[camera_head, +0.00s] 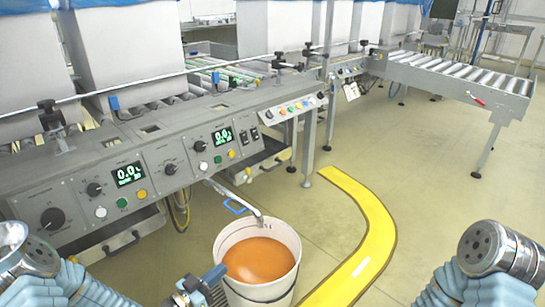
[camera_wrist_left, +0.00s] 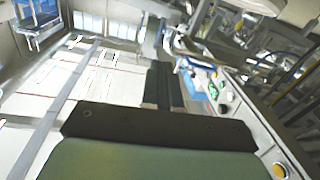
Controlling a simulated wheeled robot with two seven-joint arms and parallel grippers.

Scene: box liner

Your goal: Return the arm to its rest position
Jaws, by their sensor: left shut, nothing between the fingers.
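My left gripper (camera_head: 211,276) shows at the bottom of the head view, in front of the orange-filled white bucket. Only its upper end is in frame, and it holds nothing. In the left wrist view its dark fingers (camera_wrist_left: 164,85) are together and empty, extending from a dark and green wrist part. My left arm, with a silver joint and blue ribbed sleeve, enters at the lower left of the head view. My right arm's silver joint and blue sleeve show at the lower right; its gripper is out of frame.
The white bucket (camera_head: 290,292) stands on the floor beside a grey control console (camera_head: 85,200) with knobs and green displays. A yellow floor line (camera_head: 375,235) curves past it. A roller conveyor (camera_head: 455,82) stands at the back right. The floor at the middle right is clear.

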